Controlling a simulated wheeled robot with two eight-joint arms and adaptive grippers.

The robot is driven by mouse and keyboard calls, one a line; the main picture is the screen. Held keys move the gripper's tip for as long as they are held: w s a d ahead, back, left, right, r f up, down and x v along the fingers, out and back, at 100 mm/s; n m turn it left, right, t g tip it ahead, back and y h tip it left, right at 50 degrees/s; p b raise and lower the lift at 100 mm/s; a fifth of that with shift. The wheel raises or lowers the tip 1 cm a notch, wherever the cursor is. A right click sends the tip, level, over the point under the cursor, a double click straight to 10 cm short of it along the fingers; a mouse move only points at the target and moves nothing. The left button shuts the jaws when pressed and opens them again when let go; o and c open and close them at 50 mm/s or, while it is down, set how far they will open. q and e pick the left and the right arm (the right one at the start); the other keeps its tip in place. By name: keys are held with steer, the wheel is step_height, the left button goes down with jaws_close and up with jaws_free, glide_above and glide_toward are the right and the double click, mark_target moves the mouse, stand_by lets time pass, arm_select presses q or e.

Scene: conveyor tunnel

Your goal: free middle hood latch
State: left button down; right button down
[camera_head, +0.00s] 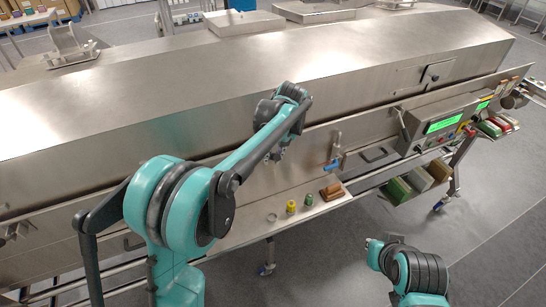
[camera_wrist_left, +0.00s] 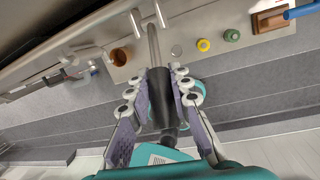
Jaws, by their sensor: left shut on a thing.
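In the left wrist view my left gripper (camera_wrist_left: 161,92) is shut on a black handle grip (camera_wrist_left: 159,100), with its fingers on either side of it. A steel rod (camera_wrist_left: 154,45) runs from the grip up to short steel posts on the panel. I take this to be the middle hood latch. In the head view my left gripper (camera_head: 276,148) is at the front of the hood (camera_head: 270,70), and my own arm hides most of the latch. Part of my right arm shows at the lower right; its end (camera_head: 374,252) is small and its fingers are unclear.
A shelf (camera_head: 245,231) below the hood carries a yellow piece (camera_head: 291,206), a green piece (camera_head: 309,199) and a brown block (camera_head: 331,192). A blue-handled valve (camera_head: 331,166) and a control panel (camera_head: 440,125) with green screens are to the right.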

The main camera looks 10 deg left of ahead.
stand_by(0.5)
arm_select(q)
steer(key=c, duration=1.3)
jaws_free()
steer(key=shift+w+a, duration=0.1)
steer(key=shift+c, duration=0.2)
steer(key=shift+r, duration=0.1)
steer(key=v, duration=1.1)
steer(key=shift+r, duration=0.4)
